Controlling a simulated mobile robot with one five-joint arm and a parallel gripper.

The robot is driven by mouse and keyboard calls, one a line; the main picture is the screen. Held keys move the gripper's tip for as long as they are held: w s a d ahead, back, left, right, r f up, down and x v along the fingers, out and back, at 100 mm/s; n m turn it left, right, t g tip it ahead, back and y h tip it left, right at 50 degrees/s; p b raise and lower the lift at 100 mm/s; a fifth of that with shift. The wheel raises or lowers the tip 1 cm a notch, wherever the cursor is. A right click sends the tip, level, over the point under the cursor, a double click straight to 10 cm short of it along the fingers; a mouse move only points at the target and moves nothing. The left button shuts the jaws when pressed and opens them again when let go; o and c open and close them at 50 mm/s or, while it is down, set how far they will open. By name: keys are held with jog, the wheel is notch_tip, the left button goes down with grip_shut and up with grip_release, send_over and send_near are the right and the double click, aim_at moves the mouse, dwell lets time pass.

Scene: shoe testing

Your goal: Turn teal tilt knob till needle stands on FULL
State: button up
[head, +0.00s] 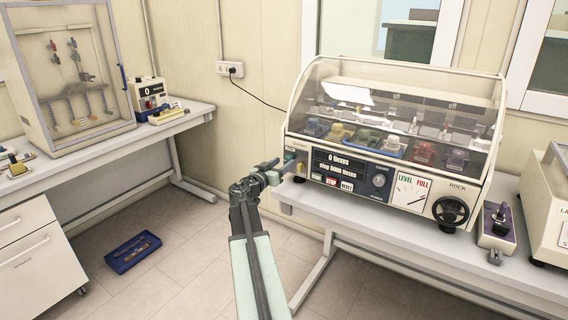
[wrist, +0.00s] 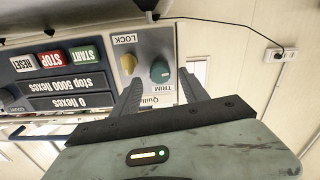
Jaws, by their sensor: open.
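The teal knob (wrist: 160,71) shows in the wrist view on a grey panel, beside the word TRIM, which appears upside down. In the head view it is small at the left end of the machine's front (head: 289,157). My gripper (wrist: 160,78) is open, its two fingertips on either side of the teal knob in the wrist view; I cannot tell whether they touch it. In the head view my gripper (head: 276,169) is by the machine's left front corner. The dial (head: 409,192) reads LEVEL and FULL; its thin needle is too small to read exactly.
The machine has a clear hood (head: 400,95) and a black handwheel (head: 451,212). A blue tray (head: 132,252) lies on the floor. A cable runs to the wall socket (head: 231,69).

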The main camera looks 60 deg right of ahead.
jog(key=shift+d, duration=1.05)
grip_shut()
jog(key=shift+n, duration=1.5)
grip_release()
jog(key=shift+a, duration=0.1)
